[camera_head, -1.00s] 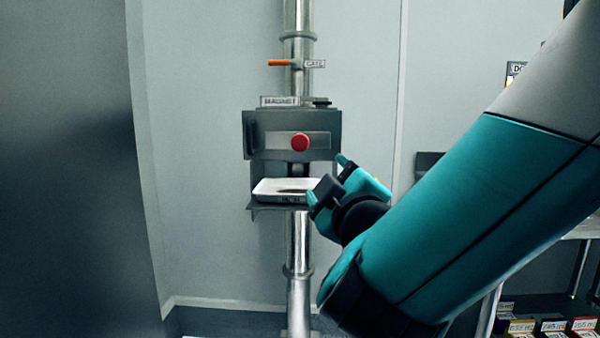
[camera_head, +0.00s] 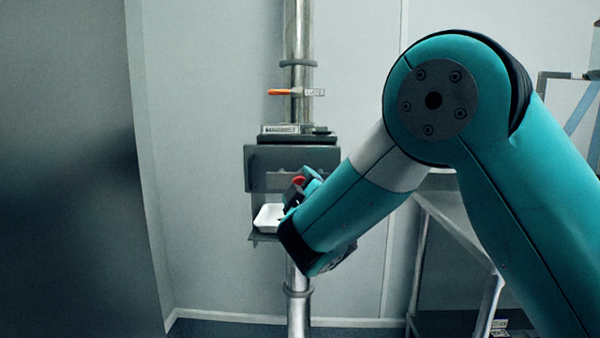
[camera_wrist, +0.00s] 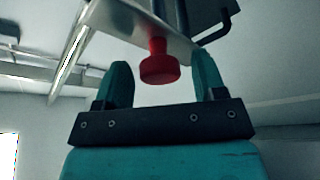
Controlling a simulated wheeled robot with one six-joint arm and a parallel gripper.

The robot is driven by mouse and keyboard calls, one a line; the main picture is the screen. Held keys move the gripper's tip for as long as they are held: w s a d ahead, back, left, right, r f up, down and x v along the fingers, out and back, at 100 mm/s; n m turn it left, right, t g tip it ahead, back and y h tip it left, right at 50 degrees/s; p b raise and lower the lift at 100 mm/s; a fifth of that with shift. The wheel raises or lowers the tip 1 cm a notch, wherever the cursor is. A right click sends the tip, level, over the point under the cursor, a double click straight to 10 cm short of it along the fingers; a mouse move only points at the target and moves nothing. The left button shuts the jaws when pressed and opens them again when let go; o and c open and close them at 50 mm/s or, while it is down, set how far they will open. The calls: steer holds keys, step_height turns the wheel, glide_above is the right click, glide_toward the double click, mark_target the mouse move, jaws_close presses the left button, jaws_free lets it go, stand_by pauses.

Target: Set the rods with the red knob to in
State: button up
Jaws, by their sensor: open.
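The red knob (camera_wrist: 159,65) shows in the wrist view, between and a little beyond the two teal fingers of my gripper (camera_wrist: 160,80). The fingers are open, with a gap on each side of the knob. The knob sits on a light metal plate (camera_wrist: 120,20), with dark rods behind it. In the head view the red knob (camera_head: 298,182) shows on the front of the grey magnet housing (camera_head: 262,162), partly hidden by my gripper (camera_head: 303,187). How far the rods reach into the housing is hidden.
A white tray (camera_head: 268,217) sits on a shelf below the housing. A vertical steel pipe (camera_head: 299,45) runs above and below it, with an orange gate handle (camera_head: 281,92) higher up. A metal table (camera_head: 455,215) stands at the right.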

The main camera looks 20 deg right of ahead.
steer(key=shift+w+r, duration=0.1)
steer(key=shift+w, duration=0.35)
steer(key=shift+c, duration=0.2)
jaws_close()
steer(key=w+d+p, duration=0.1)
steer(key=w+p, duration=0.1)
steer(key=p, duration=0.1)
steer(key=w+p, duration=0.3)
steer(key=w+d+p, duration=0.1)
steer(key=w+p, duration=0.1)
steer(key=w, duration=0.1)
steer(key=shift+w+d+r+p, duration=0.2)
steer(key=shift+d+r+p, duration=0.1)
steer(key=shift+d+p, duration=0.1)
steer(key=shift+w+f, duration=0.25)
steer(key=shift+w, duration=0.1)
steer(key=shift+o, duration=0.2)
jaws_free()
